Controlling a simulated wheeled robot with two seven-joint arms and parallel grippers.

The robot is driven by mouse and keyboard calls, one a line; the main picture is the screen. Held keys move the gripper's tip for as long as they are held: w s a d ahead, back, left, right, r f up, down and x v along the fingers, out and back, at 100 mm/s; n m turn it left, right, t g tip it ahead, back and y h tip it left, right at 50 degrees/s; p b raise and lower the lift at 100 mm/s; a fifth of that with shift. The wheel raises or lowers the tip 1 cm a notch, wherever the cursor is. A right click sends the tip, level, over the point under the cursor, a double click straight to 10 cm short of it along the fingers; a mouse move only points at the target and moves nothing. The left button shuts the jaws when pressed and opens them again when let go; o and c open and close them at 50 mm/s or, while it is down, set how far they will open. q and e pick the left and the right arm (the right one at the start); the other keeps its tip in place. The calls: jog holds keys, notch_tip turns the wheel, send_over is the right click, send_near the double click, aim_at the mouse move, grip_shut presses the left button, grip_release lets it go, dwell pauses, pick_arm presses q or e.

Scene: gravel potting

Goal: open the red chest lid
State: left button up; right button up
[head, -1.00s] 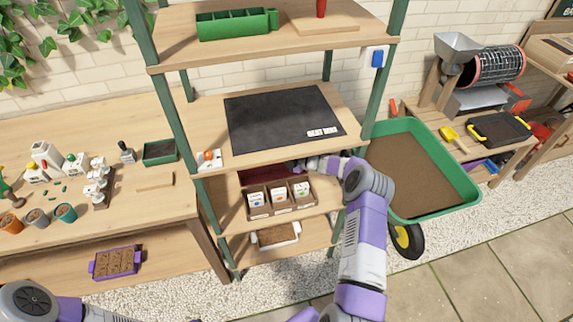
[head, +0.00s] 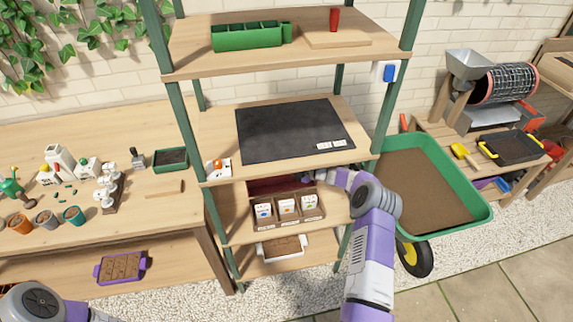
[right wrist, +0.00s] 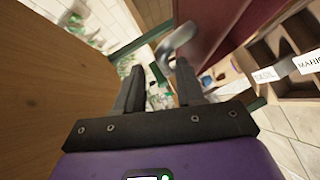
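The red chest (head: 272,186) sits deep on the shelf under the black mat, behind a box of seed packets. Only a dark red strip of it shows in the head view, so I cannot tell there how its lid stands. In the right wrist view a red chest panel (right wrist: 222,28) fills the upper middle, with a grey rounded metal piece (right wrist: 178,40) by its edge. My right gripper (right wrist: 158,70) is open, its fingers apart with nothing held between them. The metal piece appears just ahead of the right-hand fingertip; contact is unclear. My left gripper is out of view.
The seed-packet box (head: 288,221) stands in front of the chest. The shelf with the black mat (head: 295,130) lies close above. A white tray (head: 284,247) sits on the shelf below. A green wheelbarrow (head: 478,215) stands to the right.

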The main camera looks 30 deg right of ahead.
jog(key=p+v, duration=0.1)
jog(key=v, duration=0.6)
jog(key=shift+s+d+r+p, duration=0.15)
jog(key=shift+s+r+p, duration=0.1)
jog(key=shift+p, duration=0.15)
jog(key=shift+f, duration=0.15)
jog(key=s+a+f+n+g, duration=0.5)
jog(key=s+a+f+n, duration=0.25)
jog(key=a+n, duration=0.3)
jog(key=s+a+f+n+g, duration=0.5)
jog(key=s+a+f+n, duration=0.25)
jog(key=a+n, duration=0.3)
jog(key=s+a+n+g+h, duration=0.1)
jog(key=s+a+n, duration=0.4)
jog(key=s+n, duration=0.4)
jog(key=s+a+n+g+h, duration=0.1)
jog(key=s+a+n, duration=0.5)
jog(key=n, duration=1.2)
jog(key=s+h, duration=0.1)
jog(key=s, duration=0.2)
jog(key=shift+s+a+f+g, duration=0.3)
jog(key=shift+a, duration=0.05)
